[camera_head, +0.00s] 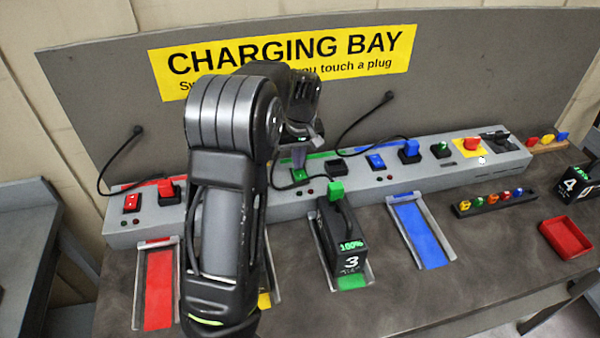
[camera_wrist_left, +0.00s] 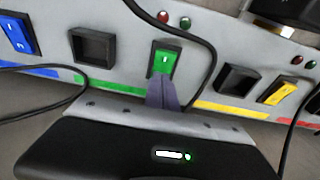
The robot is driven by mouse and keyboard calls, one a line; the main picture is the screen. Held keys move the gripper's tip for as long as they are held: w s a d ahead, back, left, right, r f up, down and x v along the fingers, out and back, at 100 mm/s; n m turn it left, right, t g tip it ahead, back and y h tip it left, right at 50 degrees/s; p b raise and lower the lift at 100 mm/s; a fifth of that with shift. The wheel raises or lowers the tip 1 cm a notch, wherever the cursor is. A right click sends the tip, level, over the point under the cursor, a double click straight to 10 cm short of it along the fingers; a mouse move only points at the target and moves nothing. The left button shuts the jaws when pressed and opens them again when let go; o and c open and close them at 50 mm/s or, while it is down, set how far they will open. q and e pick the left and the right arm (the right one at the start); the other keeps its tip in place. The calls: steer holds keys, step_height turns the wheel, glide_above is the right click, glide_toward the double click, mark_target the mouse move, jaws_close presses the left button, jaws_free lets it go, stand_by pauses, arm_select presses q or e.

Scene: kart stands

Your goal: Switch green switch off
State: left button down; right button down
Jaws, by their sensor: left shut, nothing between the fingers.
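The green switch (camera_head: 299,176) sits on the front of the long grey charging strip, left of an empty dark socket (camera_head: 337,167). In the left wrist view the green switch (camera_wrist_left: 164,60) is near the middle, with white marks on its face. My left gripper (camera_head: 299,157) is shut and empty, its fingertips at the switch. In the left wrist view the closed fingertips (camera_wrist_left: 160,90) overlap the switch's lower edge. I cannot tell whether they press it or which way it is tipped. My right gripper is not in view.
A black battery marked 3 (camera_head: 346,245) with a green plug (camera_head: 336,190) stands in the green bay. A blue switch (camera_head: 375,162) and a red switch (camera_head: 132,203) are along the strip. A black cable (camera_wrist_left: 208,50) curves beside the green switch. A red tray (camera_head: 566,238) lies right.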

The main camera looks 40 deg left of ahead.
arm_select(q)
step_height(320, 180, up, 3)
steer(key=shift+f+p, duration=0.2)
steer(key=shift+p, duration=0.9)
step_height(320, 180, up, 2)
steer(key=shift+r+p, duration=0.1)
steer(key=shift+p, duration=0.4)
steer(key=shift+r, duration=1.05)
